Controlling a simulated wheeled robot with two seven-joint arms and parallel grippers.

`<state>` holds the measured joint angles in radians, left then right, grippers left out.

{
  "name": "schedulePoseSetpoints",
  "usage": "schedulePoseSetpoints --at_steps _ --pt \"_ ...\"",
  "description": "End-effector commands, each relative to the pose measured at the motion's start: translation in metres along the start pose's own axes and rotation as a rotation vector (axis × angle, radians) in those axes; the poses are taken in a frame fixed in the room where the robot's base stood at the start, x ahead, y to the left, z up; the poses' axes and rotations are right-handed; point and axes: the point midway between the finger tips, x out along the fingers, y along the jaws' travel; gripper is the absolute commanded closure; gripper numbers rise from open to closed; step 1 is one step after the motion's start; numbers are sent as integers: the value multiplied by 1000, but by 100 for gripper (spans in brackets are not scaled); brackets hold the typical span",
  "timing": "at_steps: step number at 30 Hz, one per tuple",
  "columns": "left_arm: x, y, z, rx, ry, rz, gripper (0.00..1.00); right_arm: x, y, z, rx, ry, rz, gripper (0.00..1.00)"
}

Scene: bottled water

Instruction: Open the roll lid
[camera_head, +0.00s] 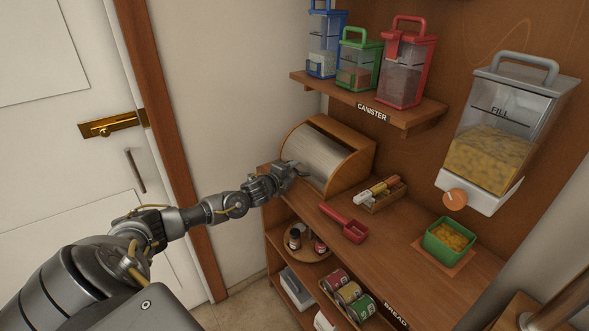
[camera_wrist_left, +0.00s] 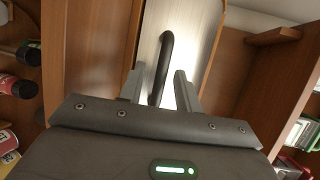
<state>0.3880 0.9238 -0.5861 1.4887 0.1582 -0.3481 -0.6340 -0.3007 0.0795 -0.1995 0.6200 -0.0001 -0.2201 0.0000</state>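The roll lid (camera_head: 316,158) is a silver curved panel in the front of a wooden bread box (camera_head: 351,172) on the counter. It covers the box's front. My left gripper (camera_head: 299,170) is at the lower part of the lid. In the left wrist view, the lid (camera_wrist_left: 198,45) lies ahead with a dark curved handle (camera_wrist_left: 165,65) on it. The two fingers of my left gripper (camera_wrist_left: 159,85) are apart, with the handle between them. A gap shows on both sides of the handle; contact is not clear. My right gripper is not in view.
On the counter (camera_head: 405,228) are a red scoop (camera_head: 345,225), a small wooden tray (camera_head: 385,198) and a green container (camera_head: 448,238). A shelf with canisters (camera_head: 405,70) hangs above. A dispenser (camera_head: 495,140) is on the wall.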

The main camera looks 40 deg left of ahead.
Motion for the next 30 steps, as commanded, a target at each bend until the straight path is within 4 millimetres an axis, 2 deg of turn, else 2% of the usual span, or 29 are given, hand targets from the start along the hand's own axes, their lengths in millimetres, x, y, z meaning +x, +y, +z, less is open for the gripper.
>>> schedulePoseSetpoints --at_steps 6,14,22,30 --pt "14 0 0 -1 0 0 66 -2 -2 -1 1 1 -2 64" --pt "15 0 0 -1 0 0 66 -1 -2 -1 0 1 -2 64" --pt "15 0 0 -1 0 0 99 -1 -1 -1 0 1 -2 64" --pt "15 0 -3 -1 1 0 100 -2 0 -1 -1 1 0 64"
